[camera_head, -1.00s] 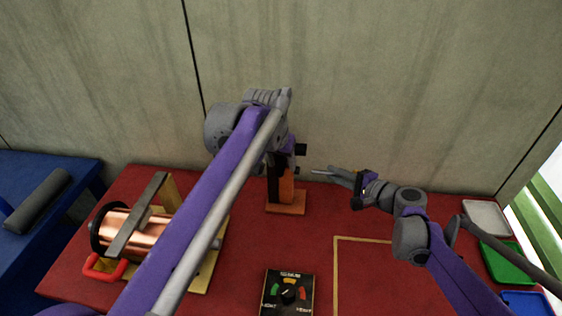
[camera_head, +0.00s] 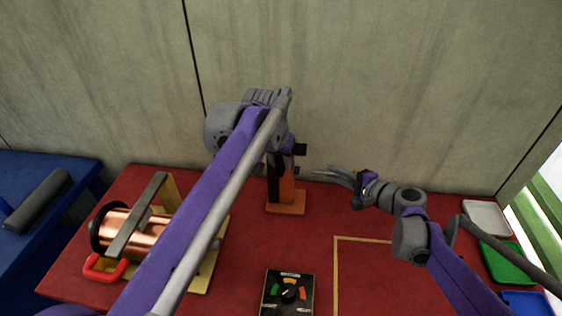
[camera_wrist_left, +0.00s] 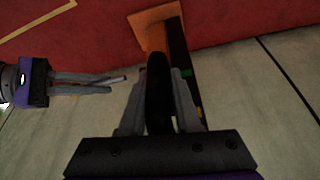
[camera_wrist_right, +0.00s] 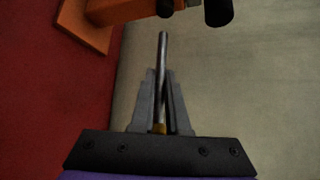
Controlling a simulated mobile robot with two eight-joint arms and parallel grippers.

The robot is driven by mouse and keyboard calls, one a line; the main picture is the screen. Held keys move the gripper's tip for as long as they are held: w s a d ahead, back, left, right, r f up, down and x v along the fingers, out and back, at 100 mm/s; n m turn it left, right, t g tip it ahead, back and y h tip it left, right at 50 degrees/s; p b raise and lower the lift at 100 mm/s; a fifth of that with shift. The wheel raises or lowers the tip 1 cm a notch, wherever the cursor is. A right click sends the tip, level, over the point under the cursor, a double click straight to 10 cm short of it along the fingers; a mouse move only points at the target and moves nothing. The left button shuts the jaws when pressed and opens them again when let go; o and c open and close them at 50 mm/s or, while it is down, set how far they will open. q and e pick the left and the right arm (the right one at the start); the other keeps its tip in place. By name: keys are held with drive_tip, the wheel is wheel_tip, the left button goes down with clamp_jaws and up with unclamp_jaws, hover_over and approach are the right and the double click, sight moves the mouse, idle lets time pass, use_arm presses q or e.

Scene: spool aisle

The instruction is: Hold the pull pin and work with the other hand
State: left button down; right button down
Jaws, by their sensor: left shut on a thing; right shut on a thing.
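An orange stand (camera_head: 286,196) with a black side stands on the red table near the back wall. My left gripper (camera_wrist_left: 165,76) is shut around a black, rounded handle-like part (camera_wrist_left: 158,108) at the stand; I cannot tell whether this is the pull pin. In the head view my left arm hides most of that grip. My right gripper (camera_head: 328,172) is to the right of the stand and apart from it. It is shut on a thin metal rod (camera_wrist_right: 163,52) with a brass-coloured end (camera_wrist_right: 160,129) between the fingers. The rod points toward the stand's side, its tip free.
A copper spool (camera_head: 142,231) in a wooden frame and a red handle (camera_head: 104,268) are at the left. A yellow-outlined area (camera_head: 336,270) is clear. Grey (camera_head: 487,218) and green (camera_head: 503,262) trays line the right edge.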

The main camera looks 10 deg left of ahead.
use_arm(q)
drive_tip(key=shift+d, duration=0.1)
idle(0.7)
wheel_tip(320, 180, up, 6)
drive_tip(key=shift+r, duration=0.1)
idle(0.3)
drive_tip(key=c, duration=0.7)
unclamp_jaws()
use_arm(e)
drive_tip(key=shift+d, duration=0.1)
use_arm(q)
drive_tip(key=shift+s+r, duration=0.1)
drive_tip(key=v, duration=1.1)
drive_tip(key=shift+s+r, duration=0.15)
drive_tip(key=shift+r, duration=0.15)
